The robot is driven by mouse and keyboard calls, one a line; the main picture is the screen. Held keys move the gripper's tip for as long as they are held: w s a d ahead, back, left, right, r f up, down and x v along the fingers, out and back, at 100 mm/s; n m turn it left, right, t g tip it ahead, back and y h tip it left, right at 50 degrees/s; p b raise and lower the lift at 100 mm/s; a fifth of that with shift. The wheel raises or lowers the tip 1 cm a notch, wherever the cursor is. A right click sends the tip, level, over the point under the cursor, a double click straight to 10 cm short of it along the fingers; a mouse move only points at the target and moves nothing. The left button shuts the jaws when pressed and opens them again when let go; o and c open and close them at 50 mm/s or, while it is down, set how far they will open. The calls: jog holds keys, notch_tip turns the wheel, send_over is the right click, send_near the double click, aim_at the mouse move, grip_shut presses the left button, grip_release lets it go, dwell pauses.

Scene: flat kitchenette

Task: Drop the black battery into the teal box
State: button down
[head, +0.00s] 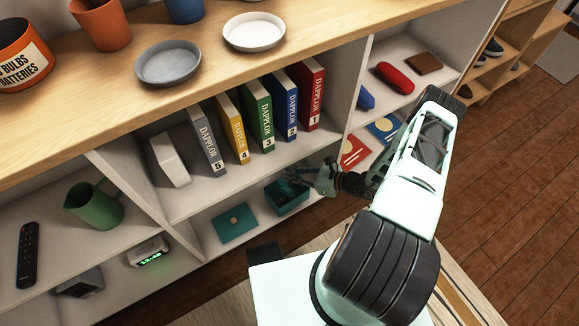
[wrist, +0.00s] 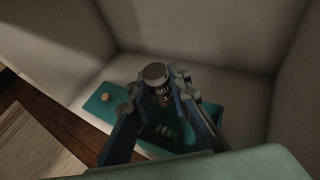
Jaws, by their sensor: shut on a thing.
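The black battery (wrist: 158,90) is upright between the fingertips of my gripper (wrist: 160,84), its grey end up and pale lettering on its side. The teal box (head: 289,203) is open on the lower shelf; in the wrist view it lies below and behind the fingers, partly hidden. A small greenish item (wrist: 166,131) shows inside it. My gripper (head: 318,180) is over the right side of the box in the head view, shut on the battery. The battery is too dark to make out there. A teal lid (head: 234,223) with a round knob lies left of the box.
Several binders (head: 257,112) stand on the shelf above. A white divider (head: 345,95) rises to the right. A green jug (head: 93,205), a remote (head: 27,255) and a clock (head: 148,251) are at the left. An orange bin labelled for bulbs and batteries (head: 22,58) is on top.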

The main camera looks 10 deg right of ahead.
notch_tip(320, 180, down, 6)
jog(key=b, duration=0.4)
jog(key=shift+s, duration=0.1)
jog(key=c, duration=1.7)
grip_release()
jog(key=shift+c, duration=0.2)
jog(key=v, duration=1.2)
jog(key=shift+r, duration=0.1)
